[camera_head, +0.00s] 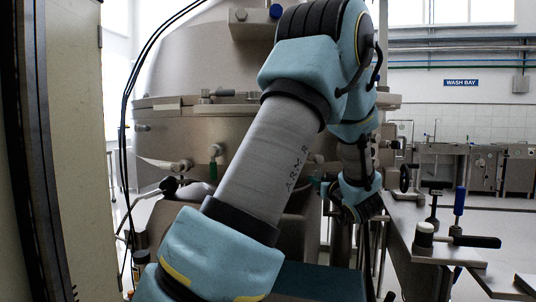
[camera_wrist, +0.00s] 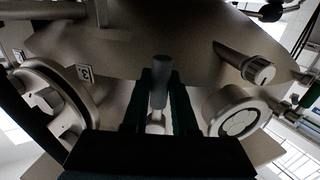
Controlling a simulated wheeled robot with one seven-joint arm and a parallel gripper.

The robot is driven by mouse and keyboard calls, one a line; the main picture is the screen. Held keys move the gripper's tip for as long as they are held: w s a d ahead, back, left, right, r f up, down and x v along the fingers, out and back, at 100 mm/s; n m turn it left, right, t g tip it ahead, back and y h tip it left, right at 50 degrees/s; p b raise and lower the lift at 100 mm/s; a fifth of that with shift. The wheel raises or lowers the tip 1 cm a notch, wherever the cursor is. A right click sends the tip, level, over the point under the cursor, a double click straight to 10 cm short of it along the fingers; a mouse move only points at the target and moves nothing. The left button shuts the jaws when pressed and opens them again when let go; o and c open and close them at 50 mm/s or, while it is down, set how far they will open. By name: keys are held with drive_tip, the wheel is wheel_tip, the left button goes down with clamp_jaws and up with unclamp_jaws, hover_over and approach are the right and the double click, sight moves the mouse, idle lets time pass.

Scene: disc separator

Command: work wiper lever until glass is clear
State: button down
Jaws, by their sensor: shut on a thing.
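In the wrist view, my gripper (camera_wrist: 160,92) has its two dark fingers on either side of a grey cylindrical lever grip (camera_wrist: 160,72) and is shut on it. The grip stands upright in the picture, with a paler stem below it. Behind is the curved metal underside of the vessel (camera_wrist: 150,45). A round port with a pale face (camera_wrist: 238,122) sits to the right, and a larger round flanged fitting (camera_wrist: 48,100) to the left. I cannot tell which is the wiped glass or how clear it is. In the head view, my forearm hides the lever.
A ribbed metal knob (camera_wrist: 258,72) juts out right of my fingers. In the head view, the large separator vessel (camera_head: 185,140) stands behind my arm, with a green-handled valve (camera_head: 213,165). A bench with fittings (camera_head: 450,258) is at the right, and a cabinet (camera_head: 75,150) at the left.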

idle(0.4)
drive_tip(key=shift+w+d+f+n+b, duration=0.15)
drive_tip(key=shift+d+f+n+b, duration=0.35)
drive_tip(key=shift+b, duration=0.75)
drive_tip(key=shift+w+d+r+n+b, duration=0.2)
drive_tip(key=shift+d+r+n+b, duration=0.4)
drive_tip(key=shift+n+b, duration=0.95)
drive_tip(key=shift+w+d+r+n+b, duration=0.25)
drive_tip(key=shift+d+r+n+b, duration=0.35)
drive_tip(key=shift+n+b, duration=0.95)
drive_tip(key=shift+w+d+r+n+b, duration=0.2)
drive_tip(key=shift+d+r+n+b, duration=0.4)
drive_tip(key=shift+n+b, duration=0.95)
drive_tip(key=shift+p, duration=0.3)
